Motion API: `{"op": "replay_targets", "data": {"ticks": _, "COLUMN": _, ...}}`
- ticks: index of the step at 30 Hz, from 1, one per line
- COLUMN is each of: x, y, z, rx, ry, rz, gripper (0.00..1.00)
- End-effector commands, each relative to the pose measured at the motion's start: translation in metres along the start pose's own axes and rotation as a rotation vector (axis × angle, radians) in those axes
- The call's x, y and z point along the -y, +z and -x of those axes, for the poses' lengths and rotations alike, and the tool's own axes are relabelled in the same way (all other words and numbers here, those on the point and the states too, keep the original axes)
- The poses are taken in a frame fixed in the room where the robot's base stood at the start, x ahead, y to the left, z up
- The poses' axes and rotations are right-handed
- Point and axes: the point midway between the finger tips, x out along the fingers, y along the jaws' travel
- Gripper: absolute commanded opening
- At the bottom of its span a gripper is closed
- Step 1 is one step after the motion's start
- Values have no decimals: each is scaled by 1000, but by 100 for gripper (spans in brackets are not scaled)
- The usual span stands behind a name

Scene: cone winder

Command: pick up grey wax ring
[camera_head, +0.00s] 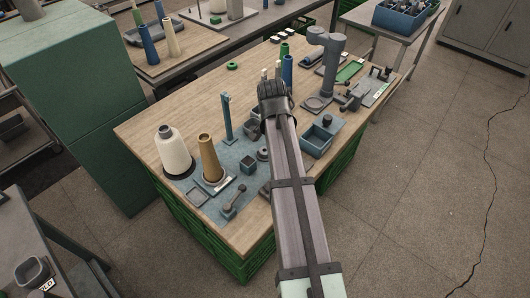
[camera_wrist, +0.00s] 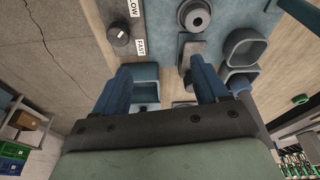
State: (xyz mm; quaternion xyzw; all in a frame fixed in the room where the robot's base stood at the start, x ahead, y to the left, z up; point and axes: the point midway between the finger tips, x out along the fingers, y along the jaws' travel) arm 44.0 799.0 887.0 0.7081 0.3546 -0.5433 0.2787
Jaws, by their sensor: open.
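A round grey piece with a central hole (camera_wrist: 195,17) lies on the blue mat at the top of the wrist view. It looks like a ring, but I cannot tell surely that it is the grey wax ring. In the head view a dark round piece (camera_head: 263,154) sits left of my arm; I cannot tell if it is the same one. My gripper (camera_wrist: 160,86) is open, its two blue fingers wide apart with nothing held. The round piece lies beyond the fingertips in the picture, apart from them. In the head view my arm hides part of the table.
A blue bin (camera_head: 317,139) stands right of my arm; a grey post (camera_head: 329,70) rises behind it. White (camera_head: 173,153) and tan (camera_head: 210,158) cones stand left. A green ring (camera_head: 232,66) lies on bare wood. The wrist view shows a knob (camera_wrist: 118,35) by a FAST label.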

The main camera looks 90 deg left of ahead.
Motion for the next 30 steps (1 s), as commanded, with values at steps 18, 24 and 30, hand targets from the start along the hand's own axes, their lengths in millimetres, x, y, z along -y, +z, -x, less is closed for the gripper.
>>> {"op": "replay_targets", "data": {"ticks": 18, "x": 60, "y": 25, "z": -17, "rx": -12, "ry": -19, "rz": 42, "gripper": 73}}
{"op": "replay_targets", "data": {"ticks": 24, "x": 61, "y": 24, "z": -46, "rx": -13, "ry": -20, "rz": 42, "gripper": 73}}
{"op": "replay_targets", "data": {"ticks": 30, "x": 61, "y": 24, "z": -59, "rx": -13, "ry": -21, "rz": 42, "gripper": 73}}
